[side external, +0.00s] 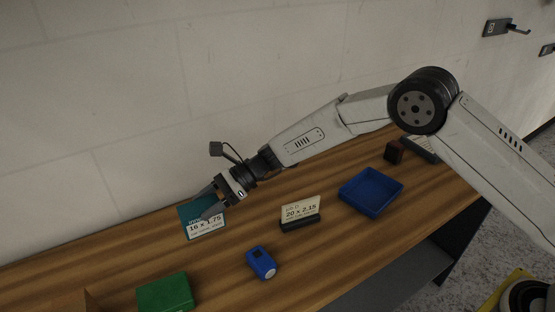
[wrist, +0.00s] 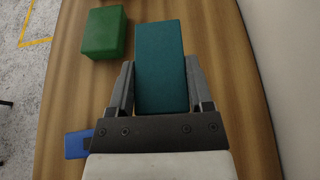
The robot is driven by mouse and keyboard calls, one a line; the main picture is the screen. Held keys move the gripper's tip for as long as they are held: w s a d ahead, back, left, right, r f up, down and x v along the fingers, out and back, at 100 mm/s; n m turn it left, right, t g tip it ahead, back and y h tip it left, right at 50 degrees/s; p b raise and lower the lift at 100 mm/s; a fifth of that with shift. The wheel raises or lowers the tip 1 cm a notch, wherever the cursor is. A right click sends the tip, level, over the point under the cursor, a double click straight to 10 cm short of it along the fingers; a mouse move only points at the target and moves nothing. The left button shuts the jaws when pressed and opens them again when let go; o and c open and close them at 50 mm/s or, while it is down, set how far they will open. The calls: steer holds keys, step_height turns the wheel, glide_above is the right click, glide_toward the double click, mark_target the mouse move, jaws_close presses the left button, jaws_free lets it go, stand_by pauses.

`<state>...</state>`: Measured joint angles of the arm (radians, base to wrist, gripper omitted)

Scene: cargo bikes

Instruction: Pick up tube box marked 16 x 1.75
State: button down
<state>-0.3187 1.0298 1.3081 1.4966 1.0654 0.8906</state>
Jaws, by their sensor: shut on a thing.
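The teal tube box (side external: 197,215) has a white label reading 16 x 1.75 in the side external view. It is at the left part of the wooden bench, near the wall. My gripper (side external: 212,201) is shut on it, one finger on either side. In the wrist view the box (wrist: 161,65) stands out between the two fingers of my gripper (wrist: 160,85). I cannot tell whether the box touches the bench.
A green box (side external: 166,292) and a blue device (side external: 261,263) lie towards the front. A card marked 20 x 2.15 (side external: 301,211) stands in a dark holder to the right. The wall (side external: 90,120) runs behind the bench.

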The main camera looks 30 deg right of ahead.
steer(key=s+d+r, duration=0.6)
steer(key=s+r, duration=0.2)
steer(key=s, duration=0.3)
steer(key=shift+r, duration=0.2)
steer(key=shift+s, duration=0.1)
stand_by(0.5)
